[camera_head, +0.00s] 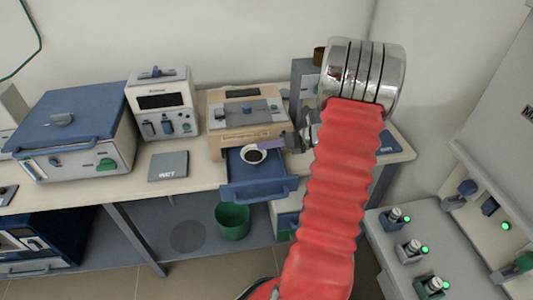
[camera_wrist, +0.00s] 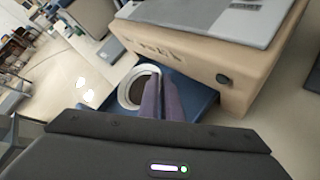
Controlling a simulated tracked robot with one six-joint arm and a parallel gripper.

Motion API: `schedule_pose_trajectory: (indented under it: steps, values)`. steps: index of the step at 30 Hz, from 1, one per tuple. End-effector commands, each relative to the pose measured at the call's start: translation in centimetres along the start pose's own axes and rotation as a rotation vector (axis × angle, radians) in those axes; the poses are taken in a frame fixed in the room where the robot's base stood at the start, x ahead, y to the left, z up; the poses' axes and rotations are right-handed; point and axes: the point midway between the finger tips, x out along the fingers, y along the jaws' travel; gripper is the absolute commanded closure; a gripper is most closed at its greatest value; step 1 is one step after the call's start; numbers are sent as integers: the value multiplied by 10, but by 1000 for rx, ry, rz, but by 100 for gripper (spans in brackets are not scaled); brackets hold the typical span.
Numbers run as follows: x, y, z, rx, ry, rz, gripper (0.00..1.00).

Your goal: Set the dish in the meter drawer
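The dish (camera_head: 253,155) is a small round white dish with a dark inside. In the head view it shows over the back part of the open blue meter drawer (camera_head: 262,190), which is pulled out from the beige meter (camera_head: 236,145). My gripper (camera_head: 265,144) reaches in from the right, its purple fingers at the dish's rim. In the wrist view the fingers (camera_wrist: 163,96) are close together over the right edge of the dish (camera_wrist: 132,88), hiding that edge. The blue drawer (camera_wrist: 195,95) lies below. I cannot tell whether the dish touches the drawer floor.
A white box device (camera_head: 162,103) and a blue-lidded furnace (camera_head: 75,130) stand left of the meter. A dark mat (camera_head: 168,166) lies on the bench. A green bin (camera_head: 233,222) is below the drawer. A panel with green lights (camera_head: 411,250) is at right.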

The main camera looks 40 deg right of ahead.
Motion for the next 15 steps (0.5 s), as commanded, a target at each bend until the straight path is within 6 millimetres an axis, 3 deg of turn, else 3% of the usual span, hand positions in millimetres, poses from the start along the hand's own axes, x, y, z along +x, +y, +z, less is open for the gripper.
schedule_pose_trajectory:
  steps: [8,15]
  values:
    - [15,-16,-22,3,1,1,100]
    - [17,-18,-25,1,-1,-1,100]
